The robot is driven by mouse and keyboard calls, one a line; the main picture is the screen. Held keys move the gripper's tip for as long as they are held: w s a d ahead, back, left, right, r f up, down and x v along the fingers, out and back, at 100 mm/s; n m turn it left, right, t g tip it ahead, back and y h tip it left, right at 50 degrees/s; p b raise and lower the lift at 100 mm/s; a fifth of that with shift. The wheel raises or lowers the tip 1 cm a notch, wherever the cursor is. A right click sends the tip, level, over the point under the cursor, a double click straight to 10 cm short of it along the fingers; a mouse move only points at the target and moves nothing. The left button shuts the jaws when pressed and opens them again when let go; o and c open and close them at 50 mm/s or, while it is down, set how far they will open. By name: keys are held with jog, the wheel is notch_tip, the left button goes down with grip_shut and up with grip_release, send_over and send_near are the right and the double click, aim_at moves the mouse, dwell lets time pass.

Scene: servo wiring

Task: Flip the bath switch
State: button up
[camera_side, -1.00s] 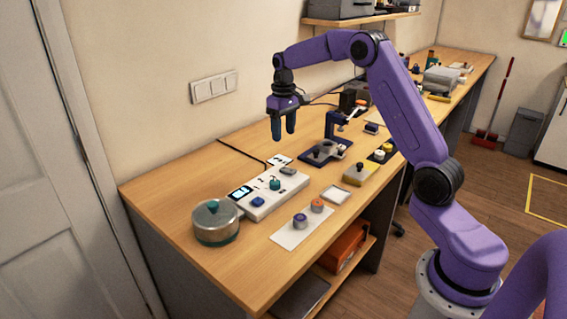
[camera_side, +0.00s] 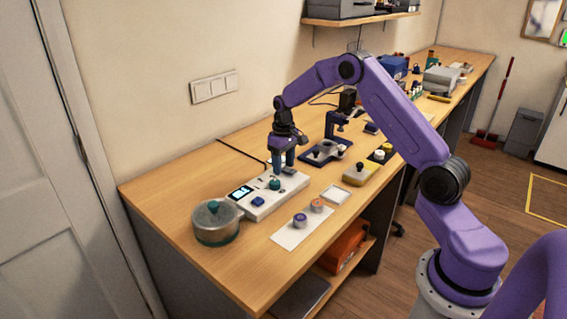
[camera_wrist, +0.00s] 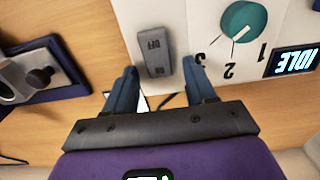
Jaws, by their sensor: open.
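The bath switch (camera_wrist: 156,62) is a small grey rocker with small lettering, set in the end of the white control box (camera_side: 262,211). In the wrist view it lies between and just beyond my two blue fingertips. My gripper (camera_side: 282,170) is open and empty, pointing down over that end of the box; it also shows in the wrist view (camera_wrist: 160,70). In the side view the fingers largely hide the switch. I cannot tell whether a finger touches it.
A teal dial (camera_wrist: 243,20) numbered 1, 2, 3 and an IDLE display (camera_wrist: 293,61) share the box. A lidded metal pot (camera_side: 215,224) stands at its left end. A dark blue fixture (camera_side: 325,154) stands close on the other side. A white mat (camera_side: 290,237) lies in front.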

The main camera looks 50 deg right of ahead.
grip_shut()
jog(key=shift+s+r+t, duration=0.15)
jog(key=shift+s+t, duration=0.05)
jog(key=shift+t, duration=0.65)
jog(key=shift+s+r+t, duration=0.1)
jog(key=shift+s+t, duration=0.1)
jog(key=shift+t, duration=0.65)
grip_release()
